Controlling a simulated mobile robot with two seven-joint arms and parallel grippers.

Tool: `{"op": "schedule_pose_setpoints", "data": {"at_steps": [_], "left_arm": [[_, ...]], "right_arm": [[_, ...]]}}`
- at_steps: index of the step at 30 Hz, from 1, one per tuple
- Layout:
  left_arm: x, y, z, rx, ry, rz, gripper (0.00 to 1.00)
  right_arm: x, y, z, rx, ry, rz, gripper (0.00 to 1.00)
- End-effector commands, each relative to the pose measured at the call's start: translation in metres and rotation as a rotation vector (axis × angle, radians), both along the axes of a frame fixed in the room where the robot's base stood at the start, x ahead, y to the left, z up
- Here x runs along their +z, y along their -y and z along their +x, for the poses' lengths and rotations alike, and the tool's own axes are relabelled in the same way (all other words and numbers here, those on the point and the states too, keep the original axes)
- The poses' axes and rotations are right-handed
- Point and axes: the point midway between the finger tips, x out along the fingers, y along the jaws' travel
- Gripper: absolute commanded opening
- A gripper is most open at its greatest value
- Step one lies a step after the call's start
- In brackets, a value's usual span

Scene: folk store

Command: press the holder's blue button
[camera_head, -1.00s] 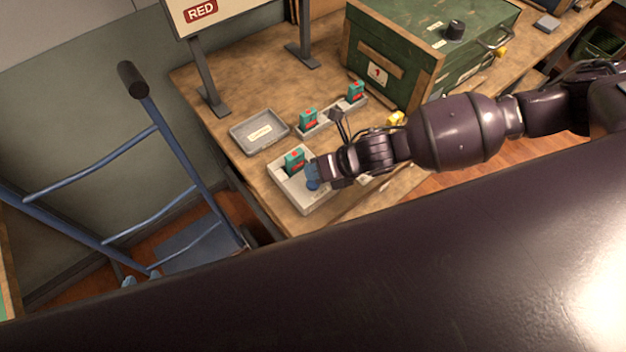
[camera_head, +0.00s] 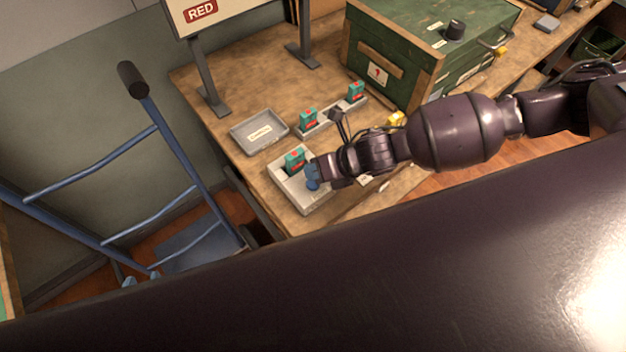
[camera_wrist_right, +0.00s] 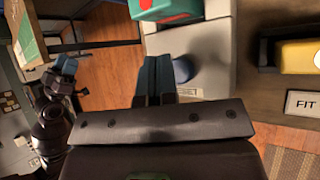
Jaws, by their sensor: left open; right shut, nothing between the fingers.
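The holder (camera_head: 300,200) is a pale grey box at the front left of the workbench, with a teal and red block (camera_head: 294,160) standing in it. Its blue button (camera_head: 312,185) is on the top face, partly covered by my right gripper (camera_head: 313,169). In the right wrist view, the shut, empty fingers (camera_wrist_right: 156,72) are right beside the blue button (camera_wrist_right: 183,70), which shows to their right. I cannot tell whether they touch it. My left gripper (camera_wrist_right: 64,68) is open and empty, away from the bench; its blue fingertips (camera_head: 141,278) show low in the head view.
A grey tray (camera_head: 259,131) and a rack (camera_head: 331,119) with two teal blocks lie behind the holder. A green chest (camera_head: 430,45) stands at the back. A blue hand truck (camera_head: 180,150) stands left of the bench. A RED sign (camera_head: 201,12) is above.

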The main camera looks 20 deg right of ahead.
Motion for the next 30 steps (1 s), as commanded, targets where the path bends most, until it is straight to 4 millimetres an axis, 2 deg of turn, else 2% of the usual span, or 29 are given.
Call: {"op": "schedule_pose_setpoints", "data": {"at_steps": [9, 30], "left_arm": [[0.0, 0.0, 0.0, 0.0, -0.001, 0.0, 0.43], [0.0, 0.0, 0.0, 0.001, 0.0, -0.001, 0.43]], "right_arm": [[-0.008, 0.0, -0.001, 0.0, -0.001, 0.001, 0.0], [-0.012, 0.0, 0.0, 0.001, -0.001, 0.0, 0.0]]}}
